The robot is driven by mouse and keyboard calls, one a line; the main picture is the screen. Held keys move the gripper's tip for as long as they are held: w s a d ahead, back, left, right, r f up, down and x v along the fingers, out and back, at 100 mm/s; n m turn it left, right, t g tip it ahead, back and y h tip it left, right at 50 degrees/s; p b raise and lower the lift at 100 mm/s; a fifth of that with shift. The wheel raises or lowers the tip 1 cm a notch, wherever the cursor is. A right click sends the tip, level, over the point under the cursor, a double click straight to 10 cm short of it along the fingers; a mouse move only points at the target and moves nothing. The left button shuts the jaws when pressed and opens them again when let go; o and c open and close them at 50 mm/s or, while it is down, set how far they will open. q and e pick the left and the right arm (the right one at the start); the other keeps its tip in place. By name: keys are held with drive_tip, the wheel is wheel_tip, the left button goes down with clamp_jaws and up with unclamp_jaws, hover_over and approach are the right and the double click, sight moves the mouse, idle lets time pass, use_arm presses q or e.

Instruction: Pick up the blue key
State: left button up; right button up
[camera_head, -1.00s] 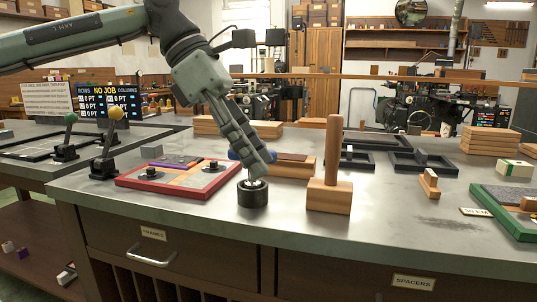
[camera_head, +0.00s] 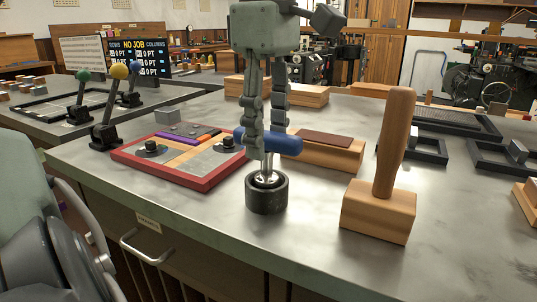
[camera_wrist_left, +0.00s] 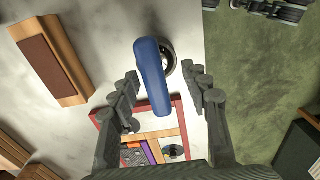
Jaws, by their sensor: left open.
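The blue key (camera_head: 287,145) has a rounded blue crossbar handle on a metal shaft, standing upright in a black round holder (camera_head: 267,194) on the metal bench. In the left wrist view its blue handle (camera_wrist_left: 151,72) lies between the fingers. My left gripper (camera_head: 265,146) is open and points down over the key, one finger in front of the handle in the head view. The left wrist view shows the gripper (camera_wrist_left: 163,82) with gaps between handle and both fingers. The key's lower end is hidden in the holder. My right gripper is not in view.
A red-framed tray (camera_head: 197,183) lies left of the key. A wooden mallet (camera_head: 380,210) stands to the right. A wooden block with a brown pad (camera_head: 325,152) lies behind. Levers with coloured knobs (camera_head: 106,135) stand at the left. The front right bench is clear.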

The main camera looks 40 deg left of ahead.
sight(266, 158)
use_arm(q)
drive_tip(key=f, duration=0.4)
drive_tip(key=shift+w+a+f, duration=0.25)
drive_tip(key=shift+a+f, duration=0.15)
clamp_jaws()
